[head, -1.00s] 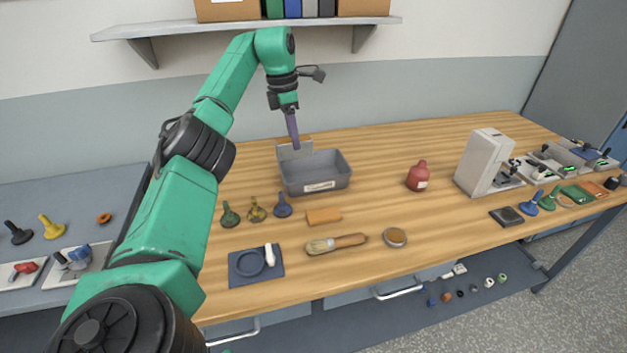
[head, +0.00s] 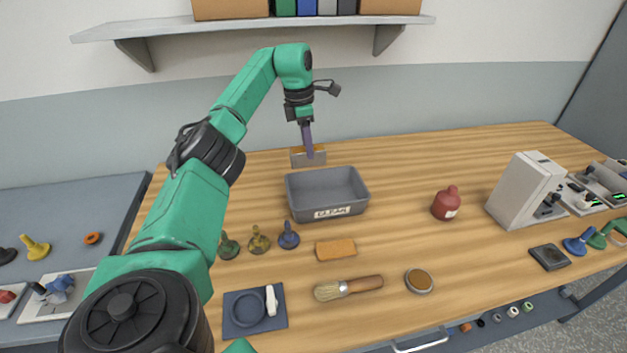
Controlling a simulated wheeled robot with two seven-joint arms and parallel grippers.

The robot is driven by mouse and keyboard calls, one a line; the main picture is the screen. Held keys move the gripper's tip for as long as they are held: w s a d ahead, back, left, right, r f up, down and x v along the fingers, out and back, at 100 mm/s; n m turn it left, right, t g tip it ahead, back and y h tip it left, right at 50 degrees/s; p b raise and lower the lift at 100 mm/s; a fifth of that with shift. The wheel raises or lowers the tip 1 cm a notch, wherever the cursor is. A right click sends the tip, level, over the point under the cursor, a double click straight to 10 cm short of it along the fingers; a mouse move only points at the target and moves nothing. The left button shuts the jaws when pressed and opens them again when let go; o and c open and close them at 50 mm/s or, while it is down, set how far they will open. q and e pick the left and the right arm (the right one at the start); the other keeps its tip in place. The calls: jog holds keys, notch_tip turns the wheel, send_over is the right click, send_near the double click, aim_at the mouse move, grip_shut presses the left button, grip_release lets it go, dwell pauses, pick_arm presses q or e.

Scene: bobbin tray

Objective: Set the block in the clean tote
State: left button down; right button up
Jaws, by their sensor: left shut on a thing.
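My left gripper (head: 302,121) is at the end of my green arm, near the back of the bench. It is shut on a slim purple block (head: 308,140), which hangs down almost upright. The grey clean tote (head: 352,207), an open box with a white label reading like "CLEAN", stands below and a little right of it. The block's lower end shows just above the tote's back left rim, in front of a grey plate with an orange top edge (head: 299,160); its exact height and depth are hard to tell. The tote looks empty. My right gripper is not in view.
An orange block-like piece (head: 335,250), a brush (head: 350,288), a round tin (head: 419,281) and several knobbed pieces (head: 288,236) lie in front of the tote. A red bottle (head: 446,203) stands to its right. A shelf (head: 250,27) overhangs behind.

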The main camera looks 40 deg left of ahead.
aim_at(301, 149)
pick_arm(q)
notch_tip(301, 149, down, 16)
jog(key=p, duration=0.3)
jog(key=shift+w+a+r, duration=0.1)
jog(key=shift+w+r, duration=0.05)
jog(key=shift+r, duration=0.05)
jog(key=shift+f+b, duration=0.6)
jog(key=shift+b, duration=0.2)
jog(key=shift+c, duration=2.2)
grip_release()
jog(key=shift+r, duration=0.1)
jog(key=r, duration=0.4)
jog(key=s+r, duration=0.1)
jog(key=r, duration=0.3)
jog(key=r+b, duration=0.1)
jog(key=r, duration=0.3)
jog(key=shift+s+a, duration=0.15)
jog(key=shift+a, duration=0.2)
jog(key=shift+r, duration=0.55)
